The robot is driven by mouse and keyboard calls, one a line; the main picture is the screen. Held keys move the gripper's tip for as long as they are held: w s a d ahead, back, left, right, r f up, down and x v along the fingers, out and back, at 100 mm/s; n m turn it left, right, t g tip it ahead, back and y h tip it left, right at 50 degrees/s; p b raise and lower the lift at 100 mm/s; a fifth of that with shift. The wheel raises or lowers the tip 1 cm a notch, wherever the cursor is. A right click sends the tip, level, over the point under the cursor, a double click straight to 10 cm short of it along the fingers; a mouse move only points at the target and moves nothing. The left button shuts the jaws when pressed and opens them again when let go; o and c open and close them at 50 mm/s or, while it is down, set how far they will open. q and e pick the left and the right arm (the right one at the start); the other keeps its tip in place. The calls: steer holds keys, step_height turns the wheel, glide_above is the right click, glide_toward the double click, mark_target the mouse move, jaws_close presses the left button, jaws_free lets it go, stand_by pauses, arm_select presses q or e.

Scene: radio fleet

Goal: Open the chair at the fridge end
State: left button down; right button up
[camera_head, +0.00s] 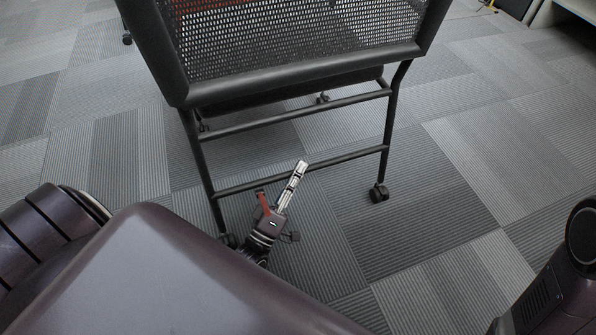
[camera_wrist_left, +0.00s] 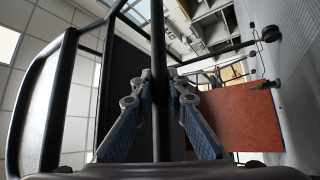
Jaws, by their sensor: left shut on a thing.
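The black chair (camera_head: 300,61) with a mesh back stands in front of me on casters, its back towards me. Its lower crossbar (camera_head: 345,158) runs between the rear legs. The fingers hide part of the bar. My right gripper is out of view. I do not see the fridge.
Grey striped carpet (camera_head: 480,180) is clear right of the chair. A pale piece of furniture (camera_head: 573,8) stands at the far right. In the left wrist view, a red-brown panel (camera_wrist_left: 240,115) is beyond the fingers; I cannot tell its exact place on the chair.

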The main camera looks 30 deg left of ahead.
arm_select(q)
steer(key=shift+f, duration=0.1)
steer(key=c, duration=1.9)
jaws_free()
steer(key=v, duration=0.8)
steer(key=shift+s+d+f, duration=0.15)
